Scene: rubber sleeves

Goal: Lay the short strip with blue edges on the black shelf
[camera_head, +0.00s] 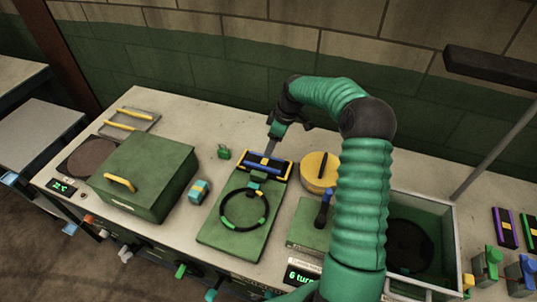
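A short dark strip with blue edges (277,159) and a yellow mark in its middle lies at the far end of a green board (231,243). A black piece (287,171), seemingly the black shelf, shows under and around it. I cannot tell whether the strip rests fully on it. My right gripper (270,149) reaches down at the strip's far edge. Its fingertips are small and partly hidden, so I cannot tell whether they grip the strip. My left gripper is not in view.
A black ring (224,213) lies on the green board. A green box (145,172) stands left, a yellow round container (318,174) right. My arm hides part of the bench and green-lined bin (440,225).

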